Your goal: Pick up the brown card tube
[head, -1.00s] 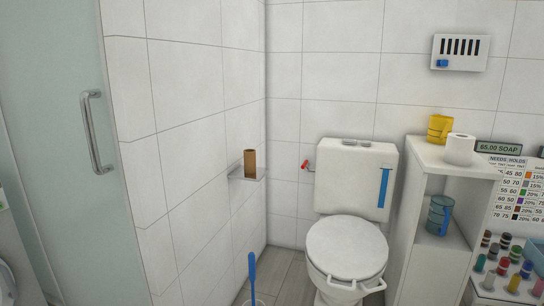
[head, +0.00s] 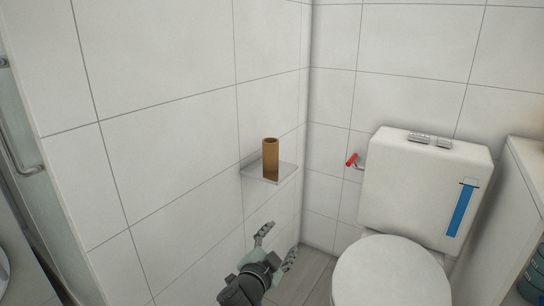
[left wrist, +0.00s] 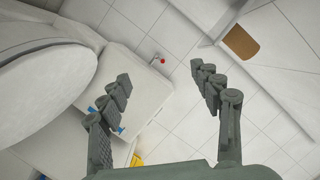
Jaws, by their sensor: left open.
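The brown card tube (head: 270,157) stands upright on a small grey wall shelf (head: 262,175) in the head view. In the left wrist view the tube (left wrist: 241,43) shows at the upper right, outside the space between the fingers. My left gripper (head: 277,244) is below the shelf in the head view, its fingers spread and empty. It is apart from the tube. In the left wrist view its two fingers (left wrist: 160,85) are wide apart with nothing between them. My right gripper does not show.
A white toilet with its cistern (head: 424,185) and closed lid (head: 390,272) stands at the right. A red-ended handle (head: 352,160) sticks out beside the cistern. The tiled wall (head: 160,150) runs close along the left of the shelf. A white cabinet (head: 518,210) is at the far right.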

